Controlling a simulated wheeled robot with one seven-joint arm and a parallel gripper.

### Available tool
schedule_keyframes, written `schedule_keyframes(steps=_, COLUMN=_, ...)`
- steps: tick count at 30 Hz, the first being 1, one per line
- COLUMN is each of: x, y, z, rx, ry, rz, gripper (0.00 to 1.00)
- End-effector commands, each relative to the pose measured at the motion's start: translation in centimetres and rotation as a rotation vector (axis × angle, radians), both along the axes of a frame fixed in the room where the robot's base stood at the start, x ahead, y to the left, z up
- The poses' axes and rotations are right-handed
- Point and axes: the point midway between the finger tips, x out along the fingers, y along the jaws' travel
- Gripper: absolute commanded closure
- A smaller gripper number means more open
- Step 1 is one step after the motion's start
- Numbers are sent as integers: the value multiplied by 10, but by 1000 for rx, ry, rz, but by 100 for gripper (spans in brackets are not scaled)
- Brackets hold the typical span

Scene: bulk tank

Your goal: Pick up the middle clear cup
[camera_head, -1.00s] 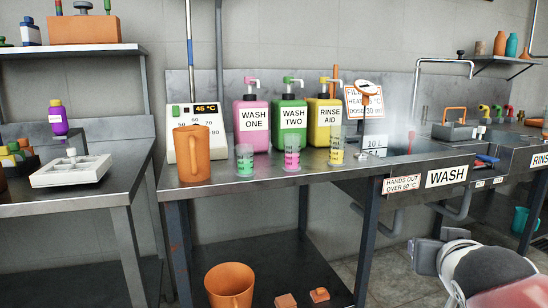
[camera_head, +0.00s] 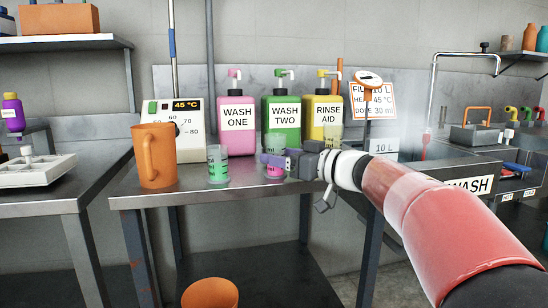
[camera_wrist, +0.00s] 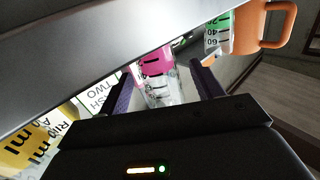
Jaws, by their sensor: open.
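The middle clear cup (camera_head: 276,172), with pink liquid in its bottom, stands on the steel table. My gripper (camera_head: 272,160) is at this cup in the head view and hides part of it. In the wrist view the cup (camera_wrist: 159,88) shows between the two purple fingers of my open gripper (camera_wrist: 163,86), with space on both sides. The clear cup with green liquid (camera_head: 218,166) stands to its left. The clear cup with yellow liquid (camera_head: 333,134) stands to its right, mostly hidden behind my gripper and wrist.
An orange jug (camera_head: 155,156) stands left of the cups. Pink (camera_head: 237,122), green (camera_head: 283,122) and yellow (camera_head: 323,115) pump bottles stand behind them. A dosing sign (camera_head: 373,103) and the wash sink (camera_head: 440,166) are to the right.

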Motion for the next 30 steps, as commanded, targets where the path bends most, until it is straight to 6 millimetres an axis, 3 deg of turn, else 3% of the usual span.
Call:
schedule_keyframes(steps=8, x=23, y=33, z=-3, rx=1, ry=-2, rz=0, gripper=34)
schedule_keyframes(steps=17, x=25, y=36, z=-3, rx=1, ry=-2, rz=-2, gripper=34)
schedule_keyframes(steps=28, x=25, y=36, z=-3, rx=1, ry=-2, rz=-2, gripper=83)
schedule_keyframes(steps=30, x=25, y=36, z=-2, rx=2, ry=-3, rz=-2, gripper=83)
